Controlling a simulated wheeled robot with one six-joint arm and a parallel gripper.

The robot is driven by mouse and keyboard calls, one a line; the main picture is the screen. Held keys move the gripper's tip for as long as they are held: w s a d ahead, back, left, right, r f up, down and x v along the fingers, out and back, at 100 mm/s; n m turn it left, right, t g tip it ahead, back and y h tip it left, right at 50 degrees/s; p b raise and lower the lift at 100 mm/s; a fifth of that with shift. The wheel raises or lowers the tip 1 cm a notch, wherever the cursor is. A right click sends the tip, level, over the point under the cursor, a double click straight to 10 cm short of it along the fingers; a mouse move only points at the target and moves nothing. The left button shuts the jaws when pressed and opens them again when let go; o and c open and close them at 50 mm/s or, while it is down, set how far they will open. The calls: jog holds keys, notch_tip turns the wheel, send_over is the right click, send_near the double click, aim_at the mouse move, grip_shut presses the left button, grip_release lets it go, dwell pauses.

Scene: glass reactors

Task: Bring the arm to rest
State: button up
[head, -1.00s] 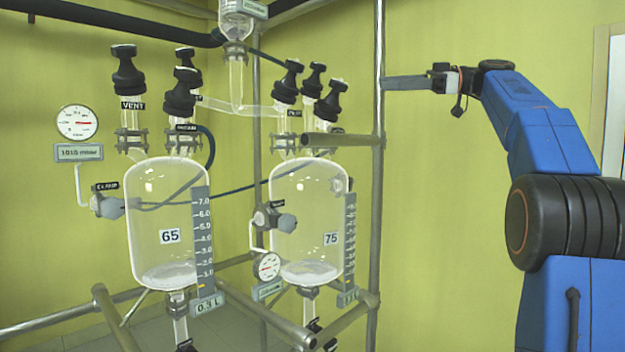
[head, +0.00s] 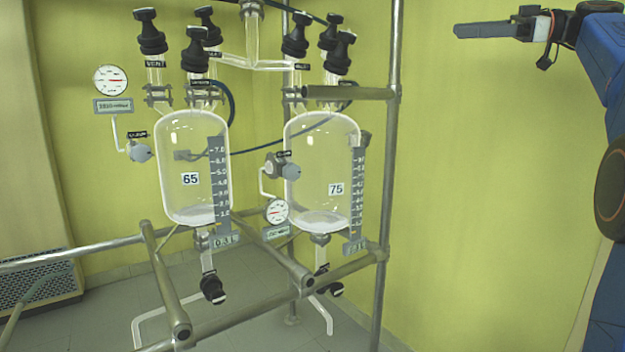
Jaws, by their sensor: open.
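My gripper (head: 490,30) is at the upper right of the head view, in front of the plain yellow wall. Its grey fingers point left, towards the upright pipe of the frame, and stand apart from it in the picture. It is seen from the side, so the gap between the fingers does not show. Nothing is seen held in it. My blue arm runs off the right edge, and much of it is out of view.
Glass reactor 65 (head: 183,205) and glass reactor 75 (head: 315,212) hang in a metal pipe frame (head: 388,150), with black valve knobs above and below. A gauge (head: 111,80) is at the left. The space before the right wall looks clear.

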jog(key=s+a+f+m+h, duration=0.3)
jog(key=s+a+f+m, duration=0.1)
jog(key=f, duration=0.5)
jog(key=s+a+f+m+h, duration=0.25)
jog(key=a+f+m, duration=0.2)
jog(key=f, duration=0.45)
jog(key=s+a+f+m+h, duration=0.3)
jog(key=s+a+f+m, duration=0.15)
jog(key=f, duration=0.45)
jog(key=s+d+f+m+h, duration=0.1)
jog(key=s+f+h, duration=0.1)
jog(key=s+f, duration=0.6)
jog(key=s+d+f+m+g+h, duration=0.1)
jog(key=s+d+f+m+h, duration=0.1)
jog(key=s+f, duration=0.7)
jog(key=s+d+f+m+h, duration=0.1)
jog(key=s+f+h, duration=0.3)
jog(key=f, duration=1.5)
jog(key=s+d, duration=0.1)
jog(key=s, duration=0.3)
jog(key=shift+s+d+f+g, duration=0.2)
jog(key=shift+s+d+g, duration=0.05)
jog(key=shift+s+g, duration=0.05)
